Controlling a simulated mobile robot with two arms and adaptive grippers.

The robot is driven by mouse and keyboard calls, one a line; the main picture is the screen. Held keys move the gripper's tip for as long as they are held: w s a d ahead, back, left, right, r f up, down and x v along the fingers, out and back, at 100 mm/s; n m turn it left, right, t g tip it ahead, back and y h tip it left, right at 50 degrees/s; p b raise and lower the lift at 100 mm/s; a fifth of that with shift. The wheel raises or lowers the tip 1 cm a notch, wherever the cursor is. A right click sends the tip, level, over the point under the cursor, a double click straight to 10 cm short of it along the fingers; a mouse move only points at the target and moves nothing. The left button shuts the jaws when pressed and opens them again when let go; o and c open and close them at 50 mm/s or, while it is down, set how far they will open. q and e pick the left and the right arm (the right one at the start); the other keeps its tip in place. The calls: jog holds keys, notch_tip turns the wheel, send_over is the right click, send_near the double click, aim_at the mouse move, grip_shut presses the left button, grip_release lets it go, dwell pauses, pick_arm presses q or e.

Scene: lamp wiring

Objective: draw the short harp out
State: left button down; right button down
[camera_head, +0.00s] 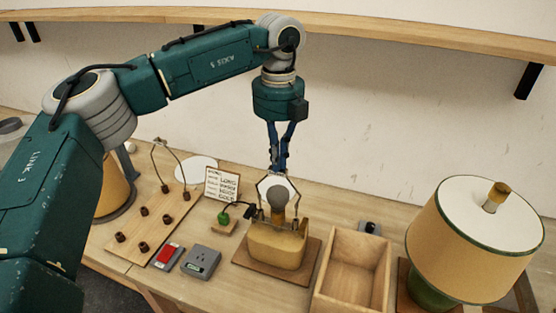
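The short harp (261,186) is a thin dark wire loop around the bulb (277,198) on the yellowish lamp base (276,246) in the middle of the table. My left gripper (278,168) points straight down from above. Its blue fingers come together at the top of the harp and look shut on it; the exact contact is small and partly hidden by the fingers. The lower ends of the harp are close beside the bulb's socket, and I cannot tell whether they are seated. My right gripper is out of view.
A taller wire harp (154,166) stands on a pegboard (157,236) at left. A written card (222,184), a green ball (223,218), a red-topped box (168,256) and a grey box (200,261) are nearby. An open wooden tray (352,272) and a shaded lamp (475,240) stand right.

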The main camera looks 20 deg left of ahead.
pick_arm(q)
jog(key=shift+r+p, duration=0.85)
jog(key=shift+r, duration=0.7)
